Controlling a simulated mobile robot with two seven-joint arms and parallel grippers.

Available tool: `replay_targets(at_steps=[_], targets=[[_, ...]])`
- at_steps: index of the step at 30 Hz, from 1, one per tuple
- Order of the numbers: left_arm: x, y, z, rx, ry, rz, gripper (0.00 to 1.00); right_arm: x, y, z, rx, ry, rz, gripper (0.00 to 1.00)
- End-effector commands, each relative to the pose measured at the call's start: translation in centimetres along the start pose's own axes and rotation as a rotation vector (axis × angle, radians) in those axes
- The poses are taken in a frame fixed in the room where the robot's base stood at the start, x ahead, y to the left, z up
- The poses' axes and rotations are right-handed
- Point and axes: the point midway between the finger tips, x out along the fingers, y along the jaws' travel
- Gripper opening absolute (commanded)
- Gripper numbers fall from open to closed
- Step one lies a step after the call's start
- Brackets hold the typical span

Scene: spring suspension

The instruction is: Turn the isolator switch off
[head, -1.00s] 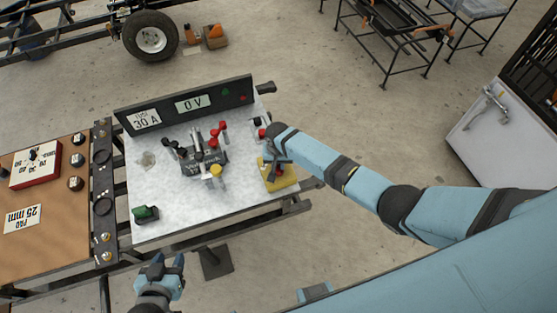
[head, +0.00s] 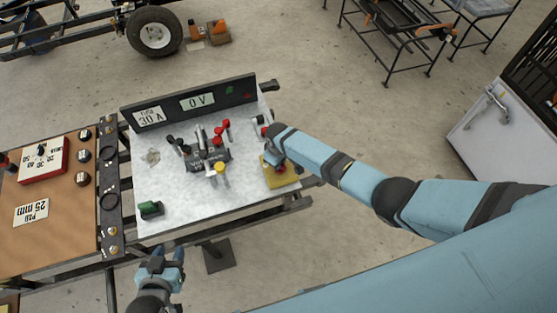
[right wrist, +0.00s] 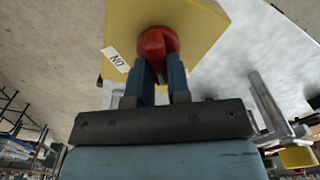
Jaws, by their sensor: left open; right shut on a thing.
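The isolator switch is a yellow box (head: 284,177) at the right front of the metal-topped bench in the head view. In the right wrist view its yellow face (right wrist: 190,22) carries a red knob (right wrist: 157,42) and a white "ON" label (right wrist: 116,60). My right gripper (right wrist: 160,68) is shut on the red knob, one blue finger on each side. In the head view my right gripper (head: 273,156) covers much of the box. My left gripper (head: 163,262) is open and empty, in front of the bench's near edge.
The bench top (head: 180,210) holds a clamp-like fixture (head: 208,160) with red and yellow knobs and a green block (head: 151,209). A dark display panel (head: 190,100) stands at its back. A brown board (head: 60,210) adjoins it on the left.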

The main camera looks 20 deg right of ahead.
Motion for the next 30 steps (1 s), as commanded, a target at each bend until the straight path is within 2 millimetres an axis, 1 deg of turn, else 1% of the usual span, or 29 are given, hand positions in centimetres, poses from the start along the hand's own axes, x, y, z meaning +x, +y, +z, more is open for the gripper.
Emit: replay_targets(at_steps=[6,12,29,30], targets=[[-0.11,-0.02,-0.13,-0.001,0.000,-0.001,0.43,0.13,-0.21,0.18,-0.129,-0.004,-0.002,0.00],[-0.15,-0.04,-0.17,-0.001,0.000,-0.002,0.43,0.15,-0.26,0.20,-0.199,-0.004,-0.003,0.00],[-0.15,-0.06,-0.16,-0.001,-0.001,-0.002,0.43,0.18,-0.28,0.22,-0.232,-0.004,-0.002,0.00],[-0.15,-0.06,-0.16,-0.001,-0.001,-0.002,0.43,0.19,-0.27,0.22,-0.232,-0.004,-0.002,0.19]])
